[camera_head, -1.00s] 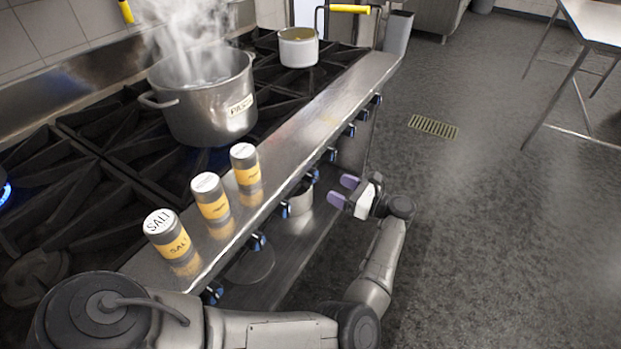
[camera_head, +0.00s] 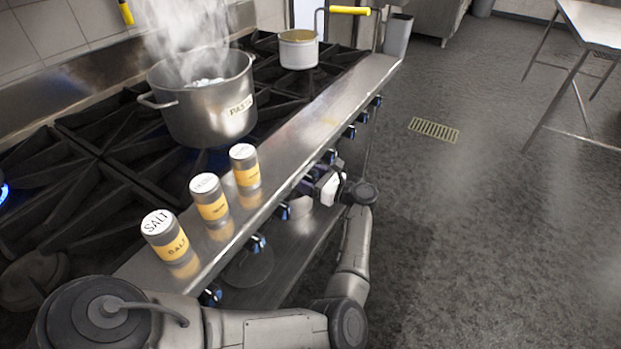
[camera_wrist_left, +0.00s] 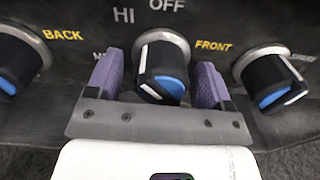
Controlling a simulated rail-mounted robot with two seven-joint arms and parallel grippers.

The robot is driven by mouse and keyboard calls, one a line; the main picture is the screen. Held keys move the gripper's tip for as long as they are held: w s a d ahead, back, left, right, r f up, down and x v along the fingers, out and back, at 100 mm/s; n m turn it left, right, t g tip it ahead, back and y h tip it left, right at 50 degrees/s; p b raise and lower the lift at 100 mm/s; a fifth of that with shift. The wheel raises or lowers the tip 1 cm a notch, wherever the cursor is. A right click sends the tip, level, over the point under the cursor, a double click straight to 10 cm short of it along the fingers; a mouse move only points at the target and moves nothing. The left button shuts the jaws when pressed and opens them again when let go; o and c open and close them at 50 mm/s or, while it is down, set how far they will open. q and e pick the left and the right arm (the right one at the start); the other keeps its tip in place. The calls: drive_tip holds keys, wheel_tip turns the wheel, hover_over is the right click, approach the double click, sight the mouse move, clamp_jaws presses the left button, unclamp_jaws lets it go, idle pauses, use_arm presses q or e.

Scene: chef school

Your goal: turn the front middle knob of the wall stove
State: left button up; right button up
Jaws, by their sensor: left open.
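The stove's front panel carries a row of black and blue knobs. In the left wrist view one knob (camera_wrist_left: 160,70) with a blue face and a white line sits between my left gripper's purple fingers (camera_wrist_left: 157,84). The fingers stand apart on either side of it; there seems to be a small gap at each side. "HI" and "OFF" are printed above this knob, and "FRONT" to its right. In the head view my left gripper (camera_head: 314,178) is at the panel below the steel ledge, largely covering this knob. My right gripper is not seen.
Neighbouring knobs flank it at left (camera_wrist_left: 15,62) and right (camera_wrist_left: 278,78) in the wrist view. A salt shaker (camera_head: 165,237) and two other shakers stand on the steel ledge (camera_head: 318,122). A steaming pot (camera_head: 205,105) and a smaller pot (camera_head: 298,50) are on the stove.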

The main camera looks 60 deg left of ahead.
use_arm(q)
drive_tip(key=c, duration=0.9)
drive_tip(key=shift+m, duration=0.4)
drive_tip(key=m+p, duration=0.1)
drive_tip(key=m, duration=0.2)
drive_tip(key=shift+r+m, duration=0.15)
drive_tip(key=shift+m, duration=0.15)
drive_tip(key=m+p, duration=0.1)
drive_tip(key=m, duration=0.1)
drive_tip(key=shift+s+m, duration=0.1)
drive_tip(key=shift+m, duration=0.7)
